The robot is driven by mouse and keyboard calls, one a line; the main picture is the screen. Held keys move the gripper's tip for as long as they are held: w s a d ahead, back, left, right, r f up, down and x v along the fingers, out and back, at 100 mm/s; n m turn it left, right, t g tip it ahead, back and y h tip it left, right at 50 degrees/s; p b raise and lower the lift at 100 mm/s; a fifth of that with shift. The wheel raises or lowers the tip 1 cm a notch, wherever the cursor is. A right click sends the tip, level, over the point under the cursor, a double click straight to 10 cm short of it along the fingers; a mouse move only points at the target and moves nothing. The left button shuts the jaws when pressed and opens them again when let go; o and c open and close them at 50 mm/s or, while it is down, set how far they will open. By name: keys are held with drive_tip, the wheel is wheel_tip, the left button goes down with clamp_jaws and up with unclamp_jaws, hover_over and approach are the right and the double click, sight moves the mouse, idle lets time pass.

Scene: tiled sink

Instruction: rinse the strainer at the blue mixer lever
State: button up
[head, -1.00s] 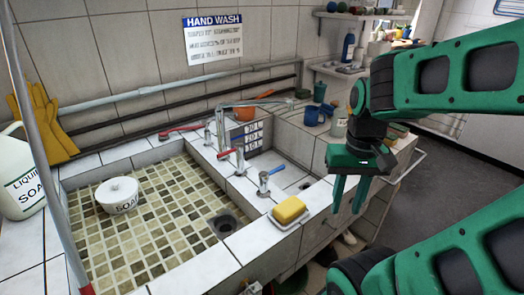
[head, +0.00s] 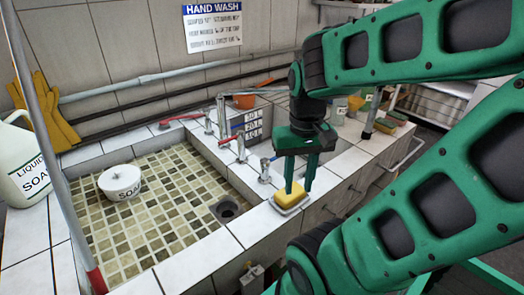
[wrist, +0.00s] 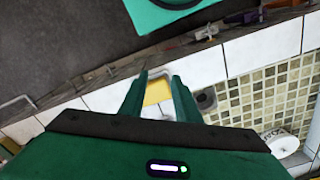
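The blue mixer lever (head: 272,158) sits on a chrome tap on the tiled ledge right of the basin. My gripper (head: 299,188) points down over a yellow sponge (head: 290,197) in a white dish, just right of the blue-lever tap. Its two fingers are apart with nothing held between them. In the wrist view the sponge (wrist: 158,92) shows between the fingers; contact cannot be told.
A red-lever tap (head: 238,143) stands behind the blue one. A white soap pot (head: 119,184) sits in the mosaic basin (head: 165,230). A liquid soap jug (head: 25,165) and yellow gloves (head: 50,115) are at left. A grey pole (head: 52,150) crosses the left foreground.

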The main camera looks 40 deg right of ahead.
drive_tip(key=shift+a, duration=0.2)
wheel_tip(320, 180, up, 6)
drive_tip(key=f+n+g, duration=0.1)
drive_tip(key=n+g, duration=0.1)
drive_tip(key=n, duration=2.2)
hover_over(274, 158)
drive_tip(key=w+d, duration=0.3)
drive_tip(key=f, duration=0.3)
drive_tip(key=s+f, duration=0.1)
drive_tip(key=f, duration=0.2)
drive_tip(key=s+f, duration=0.1)
drive_tip(key=f, duration=0.2)
drive_tip(key=shift+a+f, duration=0.25)
drive_tip(key=shift+f, duration=0.1)
clamp_jaws()
